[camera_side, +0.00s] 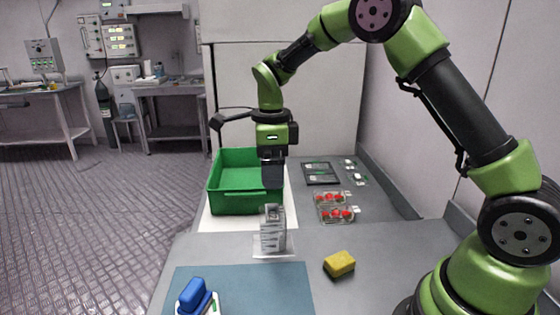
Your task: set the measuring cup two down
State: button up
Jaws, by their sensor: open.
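My gripper (272,184) points straight down at the right end of the green crate (246,194). It is open, and I see nothing held in it. Below it stands a grey, upright, stepped object (272,228) on a small clear base (272,251). The gripper tips are a little above its top in the picture; I cannot tell whether they are directly over it. No measuring cup can be made out for certain. The crate's inside near the gripper is partly hidden.
Two clear punnets of red berries (331,204) lie right of the grey object. Behind them are a dark tray (321,173) and small white items (356,176). A yellow sponge (339,263) and a blue-topped object (195,296) on a blue mat (245,285) are in front.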

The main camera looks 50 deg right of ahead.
jog(key=s+a+r+n+t+y, duration=0.1)
jog(key=s+a+r+n+t, duration=0.2)
jog(key=s+r+n, duration=0.8)
jog(key=s+a+r+n+t+y, duration=0.1)
jog(key=s+n+t, duration=0.3)
jog(key=s+n, duration=0.7)
jog(key=shift+s+a+r+n, duration=0.15)
jog(key=shift+a+r+n, duration=0.15)
jog(key=shift+r+n, duration=0.25)
